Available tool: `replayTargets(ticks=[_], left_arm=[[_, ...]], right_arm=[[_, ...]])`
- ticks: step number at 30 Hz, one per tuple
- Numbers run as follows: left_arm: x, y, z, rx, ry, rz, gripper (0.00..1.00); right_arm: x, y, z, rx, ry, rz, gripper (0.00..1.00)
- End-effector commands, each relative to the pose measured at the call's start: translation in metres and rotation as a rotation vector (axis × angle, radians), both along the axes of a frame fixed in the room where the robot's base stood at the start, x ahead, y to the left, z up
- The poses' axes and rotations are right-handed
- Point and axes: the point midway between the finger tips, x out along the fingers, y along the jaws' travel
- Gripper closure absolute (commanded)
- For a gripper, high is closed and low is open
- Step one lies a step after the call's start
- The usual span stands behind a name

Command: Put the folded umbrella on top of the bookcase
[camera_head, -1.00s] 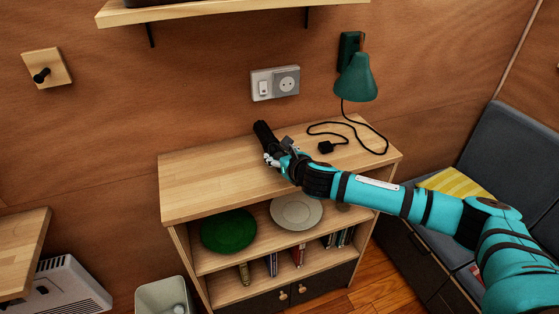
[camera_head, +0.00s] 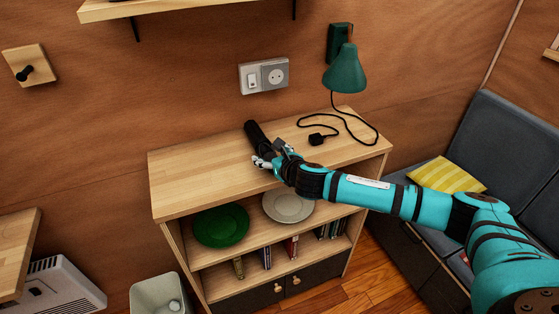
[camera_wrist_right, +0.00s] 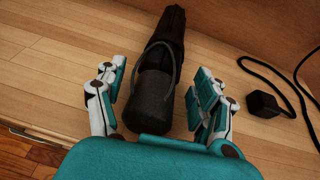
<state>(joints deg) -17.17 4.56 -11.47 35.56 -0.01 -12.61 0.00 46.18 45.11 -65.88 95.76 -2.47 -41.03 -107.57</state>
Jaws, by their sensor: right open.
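The folded umbrella (camera_head: 255,134) is dark and lies on the wooden top of the bookcase (camera_head: 195,178), pointing back toward the wall. In the right wrist view the umbrella (camera_wrist_right: 173,40) shows a rounded dark grey near end and a thin loop around it. My right gripper (camera_head: 271,157) is at the umbrella's near end, low over the bookcase top. In the wrist view the gripper (camera_wrist_right: 160,80) is open, with one finger on each side of the umbrella and gaps between. My left gripper is not in view.
A green wall lamp (camera_head: 345,72) hangs over the bookcase; its black cord and plug (camera_head: 317,139) lie right of the umbrella. A green plate (camera_head: 221,225) and a pale plate (camera_head: 288,206) are on the shelf below. The left part of the top is clear.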

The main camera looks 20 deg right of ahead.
Motion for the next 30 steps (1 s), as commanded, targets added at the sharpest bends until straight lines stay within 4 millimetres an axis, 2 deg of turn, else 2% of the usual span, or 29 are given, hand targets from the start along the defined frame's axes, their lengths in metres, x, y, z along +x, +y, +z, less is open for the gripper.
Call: replayTargets(ticks=[15, 21, 30], left_arm=[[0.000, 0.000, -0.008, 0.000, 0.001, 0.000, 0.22], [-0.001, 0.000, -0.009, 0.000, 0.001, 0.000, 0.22], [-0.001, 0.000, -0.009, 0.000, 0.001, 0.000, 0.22]], right_arm=[[-0.087, -0.011, 0.035, -0.001, 0.000, -0.001, 0.30], [-0.101, -0.012, 0.042, -0.001, 0.000, -0.002, 0.30], [-0.102, -0.012, 0.043, 0.001, 0.000, -0.001, 0.30]])
